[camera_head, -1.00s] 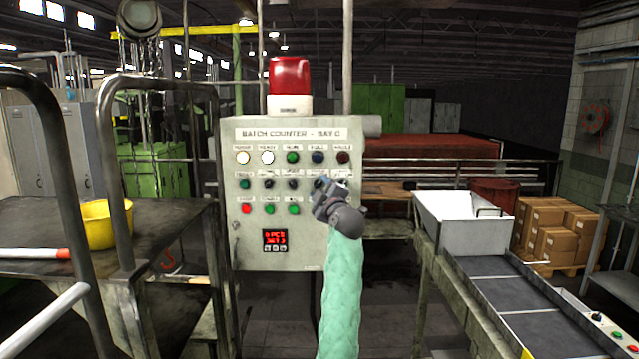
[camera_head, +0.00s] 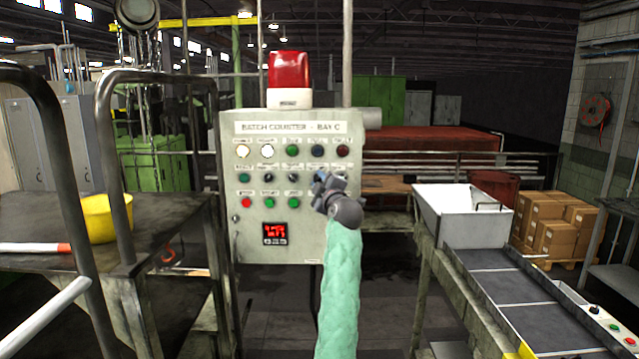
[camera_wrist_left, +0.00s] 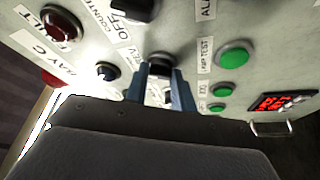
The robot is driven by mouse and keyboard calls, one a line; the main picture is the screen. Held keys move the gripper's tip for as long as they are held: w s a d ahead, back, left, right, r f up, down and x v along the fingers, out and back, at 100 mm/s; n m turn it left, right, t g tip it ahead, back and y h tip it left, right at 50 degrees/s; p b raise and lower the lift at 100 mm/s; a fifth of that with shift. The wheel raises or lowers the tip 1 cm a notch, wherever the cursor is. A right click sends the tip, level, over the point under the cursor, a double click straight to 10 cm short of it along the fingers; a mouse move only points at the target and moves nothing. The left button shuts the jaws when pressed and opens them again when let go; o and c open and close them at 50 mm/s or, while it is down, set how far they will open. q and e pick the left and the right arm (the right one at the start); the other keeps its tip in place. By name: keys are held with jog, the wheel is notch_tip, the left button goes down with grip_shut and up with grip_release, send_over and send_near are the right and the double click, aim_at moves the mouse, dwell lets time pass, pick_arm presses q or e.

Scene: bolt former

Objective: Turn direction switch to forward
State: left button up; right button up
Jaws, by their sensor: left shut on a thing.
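The direction switch, a black knob (camera_wrist_left: 160,64), shows in the left wrist view on the grey panel, beside a small label (camera_wrist_left: 137,55) reading "REV". My left gripper (camera_wrist_left: 160,88) is shut on this knob, with a blue-grey finger on each side. In the head view my left gripper (camera_head: 320,180) is at the right part of the control panel's (camera_head: 310,240) second row, and it hides the knob there. The knob's exact pointing direction cannot be told. My right gripper is not in view.
Close around the gripper are a green lamp-test button (camera_wrist_left: 233,58), another black knob (camera_wrist_left: 106,71) and a red button (camera_wrist_left: 62,24). A red beacon (camera_head: 289,72) tops the panel. A railed bench (camera_head: 160,225) stands left; a conveyor (camera_head: 510,290) stands right.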

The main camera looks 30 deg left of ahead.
pick_arm(q)
jog(key=n+g, duration=0.1)
jog(key=n, duration=0.1)
jog(key=shift+n, duration=0.3)
jog(key=shift+n+h+b, duration=0.4)
jog(key=shift+n+h, duration=0.1)
jog(key=shift+n, duration=0.4)
jog(key=n+g+b, duration=0.1)
jog(key=n, duration=0.1)
jog(key=shift+n+h, duration=0.3)
jog(key=n+b, duration=0.1)
jog(key=b, duration=0.1)
jog(key=n+h+b, duration=0.1)
jog(key=n+b, duration=0.1)
jog(key=shift+r+g+h, duration=0.15)
jog(key=shift+g+h, duration=0.15)
jog(key=shift+n+b, duration=0.35)
jog(key=shift+n, duration=0.05)
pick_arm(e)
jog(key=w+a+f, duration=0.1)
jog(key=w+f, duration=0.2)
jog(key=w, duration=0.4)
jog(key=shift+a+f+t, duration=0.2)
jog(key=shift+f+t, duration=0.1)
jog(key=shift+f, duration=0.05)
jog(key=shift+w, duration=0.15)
